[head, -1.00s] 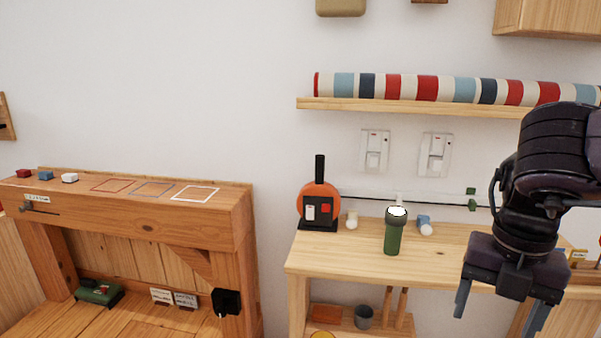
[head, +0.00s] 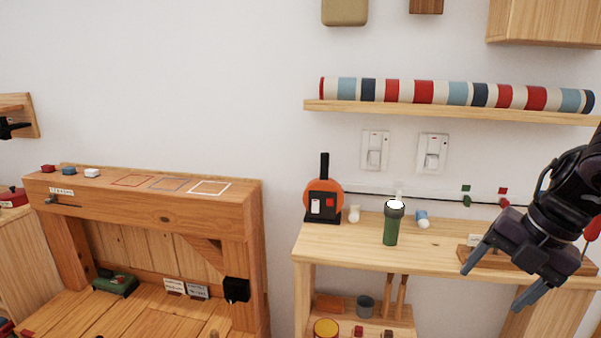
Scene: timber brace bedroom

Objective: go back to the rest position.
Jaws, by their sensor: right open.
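My right gripper (head: 497,281) is at the right of the head view, in front of the right part of the light wooden table (head: 345,250). Its two grey fingers are spread and nothing is between them. It points down and to the left. A green flashlight (head: 391,226) with a white lit-looking top stands upright on the table, left of the gripper and apart from it. My left gripper is not in view.
A wooden bench (head: 150,205) with small coloured blocks and outlined squares stands at the left. An orange and black device (head: 323,198) stands on the table. A shelf (head: 450,110) carries a striped roll (head: 420,92) above two wall switches (head: 432,153). Bare wall lies between bench and table.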

